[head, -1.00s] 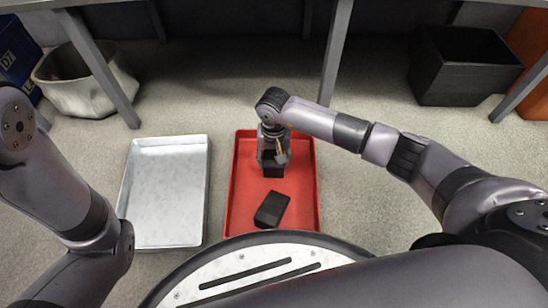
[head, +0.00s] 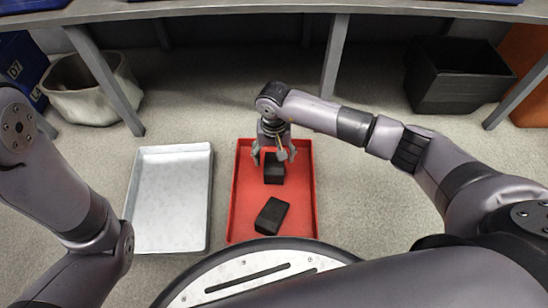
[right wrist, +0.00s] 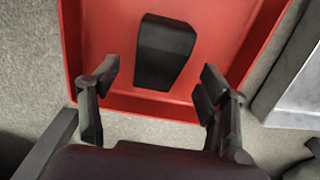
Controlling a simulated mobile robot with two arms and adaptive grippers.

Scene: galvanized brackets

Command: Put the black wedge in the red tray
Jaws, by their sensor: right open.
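The red tray (head: 308,200) lies on the floor in the middle of the head view, and its rim crosses the right wrist view (right wrist: 150,106). A black wedge (head: 274,172) is in the tray near its far end; it shows as a tapered dark piece in the right wrist view (right wrist: 163,52). My right gripper (head: 274,157) is open above the wedge, with its fingers spread to either side and apart from it. A second black piece (head: 271,215) lies tilted in the near half of the tray. My left arm shows at the left, but its gripper is out of view.
An empty metal tray (head: 170,200) lies left of the red tray. A pale fabric bin (head: 85,90) and a black bin (head: 455,80) stand at the back by the table legs. Floor right of the red tray is clear.

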